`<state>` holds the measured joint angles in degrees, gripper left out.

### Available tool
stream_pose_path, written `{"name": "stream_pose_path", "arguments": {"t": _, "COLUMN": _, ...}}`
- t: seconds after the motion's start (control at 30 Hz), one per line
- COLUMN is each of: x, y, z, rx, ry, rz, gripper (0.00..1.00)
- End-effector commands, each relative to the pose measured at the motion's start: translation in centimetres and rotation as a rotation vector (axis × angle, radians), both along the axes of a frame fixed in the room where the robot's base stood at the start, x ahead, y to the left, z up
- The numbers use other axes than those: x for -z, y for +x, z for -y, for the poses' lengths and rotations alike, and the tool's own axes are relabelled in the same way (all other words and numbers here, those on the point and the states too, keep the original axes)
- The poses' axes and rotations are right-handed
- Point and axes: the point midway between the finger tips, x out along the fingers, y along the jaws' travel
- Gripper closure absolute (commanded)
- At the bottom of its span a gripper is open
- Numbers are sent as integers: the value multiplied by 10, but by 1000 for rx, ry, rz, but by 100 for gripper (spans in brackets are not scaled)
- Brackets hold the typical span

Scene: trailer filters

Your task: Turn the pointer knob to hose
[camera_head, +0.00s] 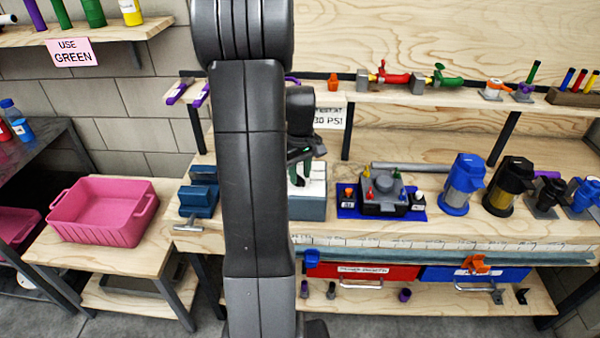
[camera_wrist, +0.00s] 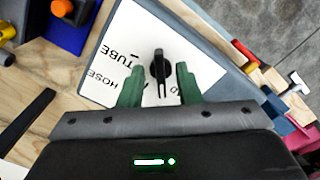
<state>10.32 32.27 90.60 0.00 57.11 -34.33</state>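The black pointer knob (camera_wrist: 158,66) stands on a white panel (camera_wrist: 205,65) in the wrist view. My gripper (camera_wrist: 159,86) is open, with a green finger on each side of the knob and a visible gap to both. In the head view, my gripper (camera_head: 301,165) is over the grey box (camera_head: 312,208) bearing the panel; my arm hides the knob.
A blue vise-like block (camera_head: 198,198) stands left of the box. A black fixture (camera_head: 385,192) with coloured pegs on a blue base is close on the right. Blue and black canisters (camera_head: 461,185) stand farther right. A shelf (camera_head: 440,92) with fittings runs behind.

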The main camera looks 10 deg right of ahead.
Motion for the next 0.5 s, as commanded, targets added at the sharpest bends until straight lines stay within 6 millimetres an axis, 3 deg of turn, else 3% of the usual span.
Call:
{"name": "stream_pose_path", "arguments": {"t": 0.33, "x": 4, "y": 0, "z": 0, "rx": 0, "ry": 0, "rz": 0, "gripper": 69}}
{"name": "stream_pose_path", "arguments": {"t": 0.5, "x": 4, "y": 0, "z": 0, "rx": 0, "ry": 0, "rz": 0, "gripper": 100}}
